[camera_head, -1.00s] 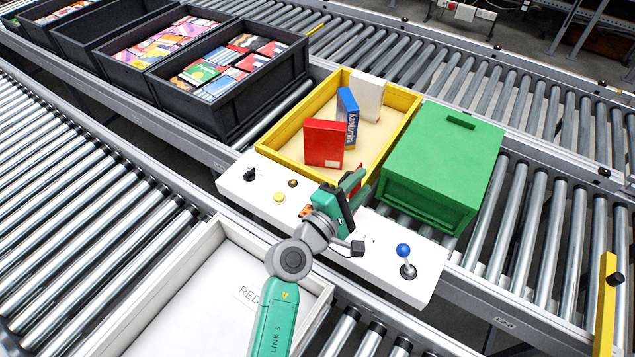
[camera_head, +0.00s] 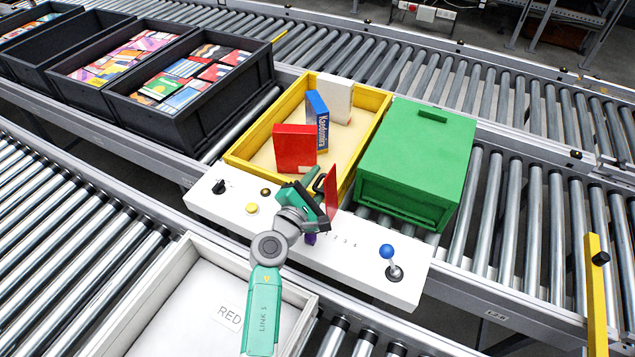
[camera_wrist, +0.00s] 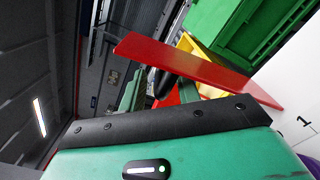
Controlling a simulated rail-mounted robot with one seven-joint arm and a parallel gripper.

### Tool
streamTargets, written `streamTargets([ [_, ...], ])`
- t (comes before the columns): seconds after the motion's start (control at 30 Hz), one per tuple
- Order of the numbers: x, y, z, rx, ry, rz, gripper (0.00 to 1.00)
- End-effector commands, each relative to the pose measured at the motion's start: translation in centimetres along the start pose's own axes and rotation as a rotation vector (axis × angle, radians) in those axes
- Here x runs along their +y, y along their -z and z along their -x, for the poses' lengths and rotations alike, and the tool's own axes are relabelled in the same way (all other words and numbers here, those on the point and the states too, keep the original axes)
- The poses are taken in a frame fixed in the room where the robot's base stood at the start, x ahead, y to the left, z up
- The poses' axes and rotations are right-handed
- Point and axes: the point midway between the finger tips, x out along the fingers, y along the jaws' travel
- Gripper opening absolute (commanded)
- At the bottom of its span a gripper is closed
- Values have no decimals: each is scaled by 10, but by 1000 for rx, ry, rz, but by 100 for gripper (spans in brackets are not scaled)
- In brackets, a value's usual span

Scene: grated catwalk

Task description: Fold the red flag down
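The red flag (camera_head: 332,190) is a thin red plate standing upright from the white control panel (camera_head: 360,262), in front of the yellow tray. In the wrist view, the flag (camera_wrist: 190,68) crosses slantwise just beyond the dark edge of my gripper. My gripper (camera_head: 318,200) is just left of the flag in the head view, close beside it. I cannot tell whether they touch. The finger gap is not clear in either view, and the flag's base is partly hidden by my gripper.
The yellow tray (camera_head: 240,150) holds a red box (camera_head: 295,148), a blue box (camera_head: 318,120) and a white box (camera_head: 338,97). A green bin (camera_head: 415,160) stands to its right. The panel also bears a blue-knobbed lever (camera_head: 388,252), a black knob (camera_head: 219,187) and a yellow button (camera_head: 252,208).

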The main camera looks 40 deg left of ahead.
Motion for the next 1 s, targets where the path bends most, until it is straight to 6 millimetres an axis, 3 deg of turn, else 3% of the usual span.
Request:
streamTargets([
  [0.17, 0, 0, 0, 0, 0, 0, 30],
  [0.3, 0, 0, 0, 0, -1, 0, 3],
  [0.33, 1, 0, 0, 0, -1, 0, 0],
  [0.67, 1, -6, 0, -2, -4, -35, 0],
  [1.0, -11, -35, -1, 0, -3, -268, 0],
])
